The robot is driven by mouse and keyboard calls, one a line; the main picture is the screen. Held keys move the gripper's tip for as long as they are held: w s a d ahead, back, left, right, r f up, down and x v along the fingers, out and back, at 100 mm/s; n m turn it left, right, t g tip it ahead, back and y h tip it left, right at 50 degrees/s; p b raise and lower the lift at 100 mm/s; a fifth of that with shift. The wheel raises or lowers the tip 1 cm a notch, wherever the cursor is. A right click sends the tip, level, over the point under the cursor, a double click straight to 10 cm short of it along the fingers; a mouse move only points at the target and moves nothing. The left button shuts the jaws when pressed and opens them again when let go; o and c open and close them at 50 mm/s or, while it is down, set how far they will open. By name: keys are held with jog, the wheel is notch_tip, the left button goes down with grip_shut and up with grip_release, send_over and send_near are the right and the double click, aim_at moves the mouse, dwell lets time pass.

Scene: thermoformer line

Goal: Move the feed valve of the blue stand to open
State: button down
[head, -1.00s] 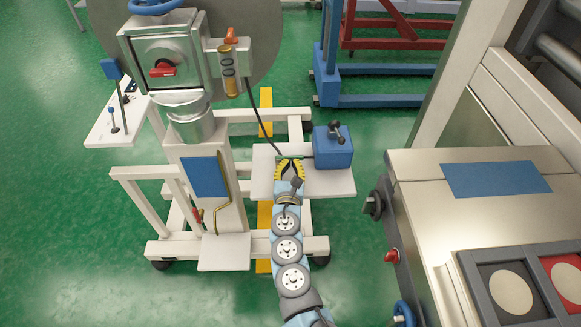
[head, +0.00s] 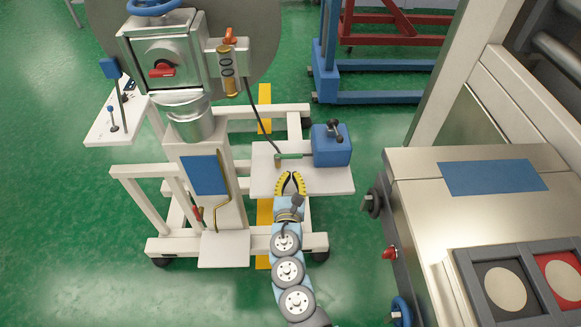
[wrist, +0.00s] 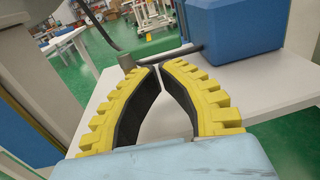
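The green bar lies crosswise, pointing toward the box. I cannot tell from the frames whether this is the feed valve. My gripper (head: 291,174) is just in front of it, apart and empty. Its yellow fingers (wrist: 158,68) have a narrow gap between the tips.
The white shelf (head: 325,181) is clear in front of the box, which bears a black lever (head: 335,130). A blue frame (head: 328,75) stands behind, and a steel machine (head: 430,167) is at right.

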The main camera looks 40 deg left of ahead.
jog(key=p+v, duration=0.1)
jog(key=v, duration=0.7)
jog(key=shift+d, duration=0.45)
jog(key=shift+w, duration=0.1)
dwell(0.3)
